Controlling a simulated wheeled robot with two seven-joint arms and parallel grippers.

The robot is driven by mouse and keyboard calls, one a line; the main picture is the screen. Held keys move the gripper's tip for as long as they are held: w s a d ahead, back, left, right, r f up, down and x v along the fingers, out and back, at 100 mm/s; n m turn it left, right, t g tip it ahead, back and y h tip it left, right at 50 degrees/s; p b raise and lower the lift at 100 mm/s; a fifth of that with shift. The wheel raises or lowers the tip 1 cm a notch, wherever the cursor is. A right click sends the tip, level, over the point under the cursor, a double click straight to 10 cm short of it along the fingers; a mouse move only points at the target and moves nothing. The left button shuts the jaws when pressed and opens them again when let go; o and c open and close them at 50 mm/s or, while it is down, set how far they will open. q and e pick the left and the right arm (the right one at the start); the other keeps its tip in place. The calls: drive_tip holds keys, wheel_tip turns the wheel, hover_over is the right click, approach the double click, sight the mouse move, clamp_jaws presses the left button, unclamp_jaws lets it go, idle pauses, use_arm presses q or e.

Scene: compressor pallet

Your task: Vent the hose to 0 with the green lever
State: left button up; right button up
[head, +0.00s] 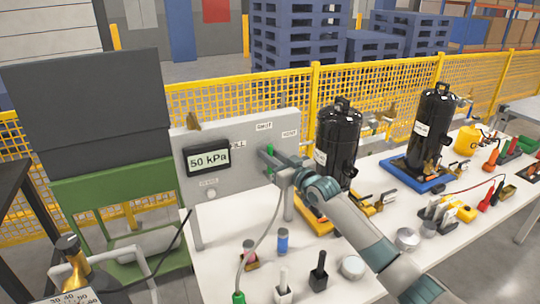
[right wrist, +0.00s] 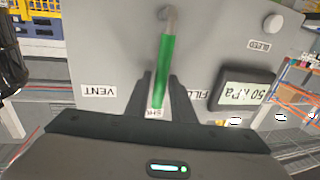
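The green lever (head: 270,149) is on the grey panel (head: 284,122), and it also shows in the right wrist view (right wrist: 164,65). It points at the SHUT label, partly hidden between my fingers. The VENT label (right wrist: 99,91) lies to one side and the FILL label to the other. The display (head: 208,158) reads 50 kPa. My right gripper (head: 268,160) is at the panel, its fingers close on both sides of the lever's handle, seemingly shut on it. The hose (head: 265,237) hangs from the panel down to the table. My left gripper is out of view.
Black cylinders (head: 338,138) stand right of the panel. The white table (head: 213,263) holds small fittings, a black-handled block (head: 318,275) and a round metal part (head: 353,266). A green stand (head: 118,200) is at left, and a yellow fence (head: 290,85) runs behind.

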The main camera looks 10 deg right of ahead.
clamp_jaws()
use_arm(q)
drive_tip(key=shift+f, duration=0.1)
use_arm(e)
drive_tip(key=shift+d, duration=0.1)
use_arm(q)
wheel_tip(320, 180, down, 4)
drive_tip(key=b, duration=0.5)
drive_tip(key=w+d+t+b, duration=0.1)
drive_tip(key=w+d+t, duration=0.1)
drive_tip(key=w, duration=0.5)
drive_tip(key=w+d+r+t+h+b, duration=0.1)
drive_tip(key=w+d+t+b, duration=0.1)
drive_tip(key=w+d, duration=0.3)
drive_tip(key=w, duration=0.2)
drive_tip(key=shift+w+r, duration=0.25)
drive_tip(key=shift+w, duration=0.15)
use_arm(e)
drive_tip(key=w+d+f+m+t, duration=0.1)
drive_tip(key=d+f+m+t, duration=0.1)
drive_tip(key=d+m, duration=0.4)
drive_tip(key=f+m, duration=0.1)
drive_tip(key=m, duration=0.3)
drive_tip(key=shift+w+d+f+m+h, duration=0.2)
drive_tip(key=shift+d+m+h, duration=0.1)
drive_tip(key=shift+d, duration=0.1)
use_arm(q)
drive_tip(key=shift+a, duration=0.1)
